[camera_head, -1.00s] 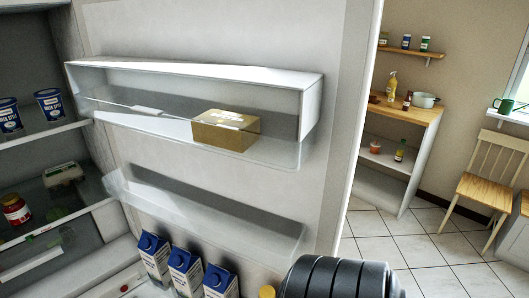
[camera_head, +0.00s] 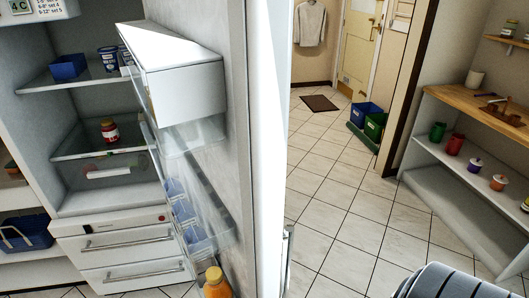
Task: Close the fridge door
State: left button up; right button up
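The fridge door (camera_head: 262,110) stands open and shows nearly edge-on in the middle of the head view. Its inner side faces left, with a white upper bin (camera_head: 185,90) and clear lower bins. An orange-capped bottle (camera_head: 217,283) is low in the door. A metal handle (camera_head: 288,262) shows on the door's outer side, to the right. The open fridge interior (camera_head: 100,80) is at the left, with glass shelves holding blue tubs and a red jar (camera_head: 110,131). Neither of my grippers is in view. A dark ribbed part, probably my arm, shows at the bottom right.
White drawers (camera_head: 125,255) are under the fridge interior. A blue basket (camera_head: 25,233) stands on a shelf at the far left. Tiled floor (camera_head: 345,215) right of the door is clear. A wooden-topped shelf unit (camera_head: 470,98) stands at the right; bins (camera_head: 367,121) are farther back.

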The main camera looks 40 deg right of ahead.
aim_at(217, 73)
jog(key=i+l, duration=0.1)
jog(key=l, duration=0.7)
jog(key=i+l+u, duration=0.1)
jog(key=l, duration=0.75)
